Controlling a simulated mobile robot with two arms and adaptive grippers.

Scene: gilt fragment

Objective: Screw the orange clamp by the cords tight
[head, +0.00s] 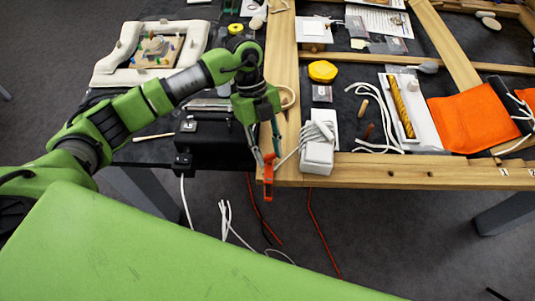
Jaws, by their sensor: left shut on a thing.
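The orange clamp (268,180) is at the front edge of the wooden frame, left of a white box with cords (319,150). My left gripper (265,157) points down at the clamp and is shut on it. The fingers hide the clamp's upper part, so I cannot tell how tightly its jaws sit on the wood. White cords (318,132) lie over the box, and one runs toward the gripper. My right gripper is not in view.
A black box (215,145) stands just left of the gripper. The wooden frame (400,171) runs along the front edge. A yellow round thing (322,71) and an orange cloth (470,118) lie farther back and right. White and red cords hang below.

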